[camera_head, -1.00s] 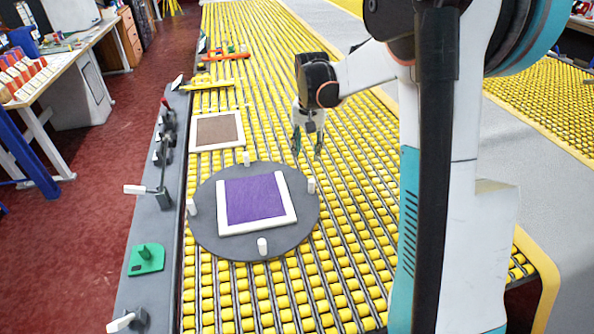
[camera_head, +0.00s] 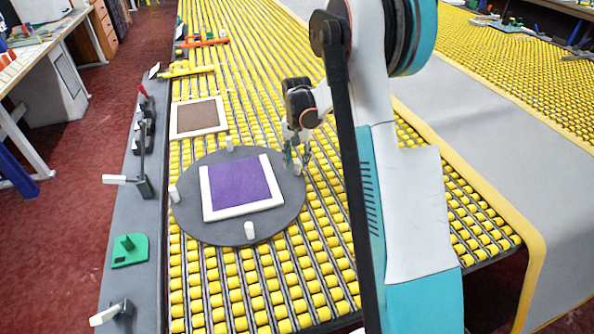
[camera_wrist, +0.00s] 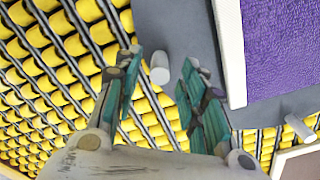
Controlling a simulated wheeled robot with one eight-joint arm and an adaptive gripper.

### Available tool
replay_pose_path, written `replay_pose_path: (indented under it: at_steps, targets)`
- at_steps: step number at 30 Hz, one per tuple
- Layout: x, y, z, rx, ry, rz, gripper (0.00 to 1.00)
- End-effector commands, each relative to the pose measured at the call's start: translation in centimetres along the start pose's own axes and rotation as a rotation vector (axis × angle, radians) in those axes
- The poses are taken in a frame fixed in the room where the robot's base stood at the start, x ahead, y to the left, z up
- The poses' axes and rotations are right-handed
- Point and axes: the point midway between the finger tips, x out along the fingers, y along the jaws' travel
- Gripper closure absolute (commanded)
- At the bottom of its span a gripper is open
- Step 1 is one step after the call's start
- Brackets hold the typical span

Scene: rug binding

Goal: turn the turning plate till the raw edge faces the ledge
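The turning plate (camera_head: 190,225) is a dark grey disc with several white pegs near its rim. A purple rug (camera_head: 240,183) lies on it with white binding along its left, near and right sides; its far side shows no white and is the raw edge. The ledge (camera_head: 125,220) is the long grey rail left of the plate. My gripper (camera_head: 297,157) is open at the plate's right rim, by the right peg (camera_head: 297,168). In the wrist view that peg (camera_wrist: 159,70) shows between the spread fingers, apart from both.
A brown rug piece (camera_head: 200,117) with a pale border lies beyond the plate on the yellow rollers (camera_head: 320,275). A green block (camera_head: 129,250) and white-handled levers (camera_head: 116,179) stand on the ledge. Yellow (camera_head: 190,70) and orange (camera_head: 203,42) tools lie farther back.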

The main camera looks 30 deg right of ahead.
Motion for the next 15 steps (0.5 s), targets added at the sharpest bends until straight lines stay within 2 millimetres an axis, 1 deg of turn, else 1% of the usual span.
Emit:
replay_pose_path:
  at_steps: [1, 6, 10, 15]
  targets:
    - [1.1, 0.0, 0.0, 0.000, 0.000, 0.000, 0.62]
    - [2.9, 0.0, 0.0, 0.000, 0.000, 0.000, 0.62]
    - [3.5, 0.0, 0.0, 0.000, 0.000, 0.000, 0.62]
    - [3.6, 0.0, 0.0, 0.000, 0.000, 0.000, 0.62]
